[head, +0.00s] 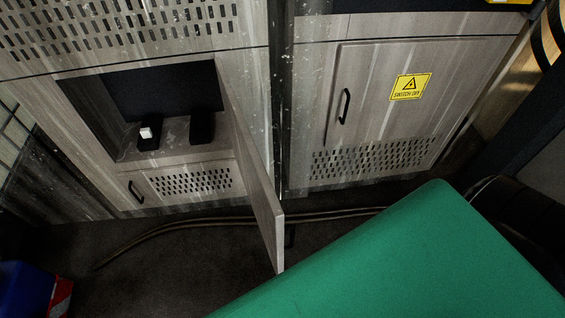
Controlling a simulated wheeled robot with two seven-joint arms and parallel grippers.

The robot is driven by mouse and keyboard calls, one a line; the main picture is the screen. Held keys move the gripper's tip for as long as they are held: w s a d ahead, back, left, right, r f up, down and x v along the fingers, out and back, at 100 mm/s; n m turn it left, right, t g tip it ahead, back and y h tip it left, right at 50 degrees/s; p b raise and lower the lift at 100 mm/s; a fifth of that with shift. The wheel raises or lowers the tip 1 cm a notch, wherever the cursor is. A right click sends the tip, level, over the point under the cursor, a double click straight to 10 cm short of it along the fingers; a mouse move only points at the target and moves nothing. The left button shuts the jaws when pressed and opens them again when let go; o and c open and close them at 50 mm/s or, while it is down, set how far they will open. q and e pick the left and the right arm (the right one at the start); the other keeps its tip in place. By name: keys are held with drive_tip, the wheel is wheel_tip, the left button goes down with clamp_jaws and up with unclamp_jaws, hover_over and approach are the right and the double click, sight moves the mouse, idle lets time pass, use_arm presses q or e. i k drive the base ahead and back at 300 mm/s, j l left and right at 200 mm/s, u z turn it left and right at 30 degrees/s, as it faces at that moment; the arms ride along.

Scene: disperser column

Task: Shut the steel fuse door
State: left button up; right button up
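The steel fuse door (256,182) is a grey, streaked metal panel. It stands wide open, swung out towards me from the right side of an open compartment (100,112) in the left cabinet. I see its inner face and its free edge; a small dark piece, perhaps its handle, shows behind the free edge. Inside the compartment are a dark back panel (165,88) and two black blocks, one with a white piece (146,133) on it. Neither of my grippers is in view.
A large green surface (410,260) fills the lower right, close to the door's free edge. The right cabinet's door (375,125), with a yellow warning label (410,87), is shut. A cable (150,235) runs across the dark floor. Blue and red objects (40,293) are at lower left.

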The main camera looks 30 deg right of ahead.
sight(270, 215)
drive_tip(key=i+l+u, duration=0.1)
drive_tip(key=l+u, duration=0.2)
drive_tip(key=l, duration=1.05)
drive_tip(key=k+u, duration=0.2)
drive_tip(key=k, duration=0.9)
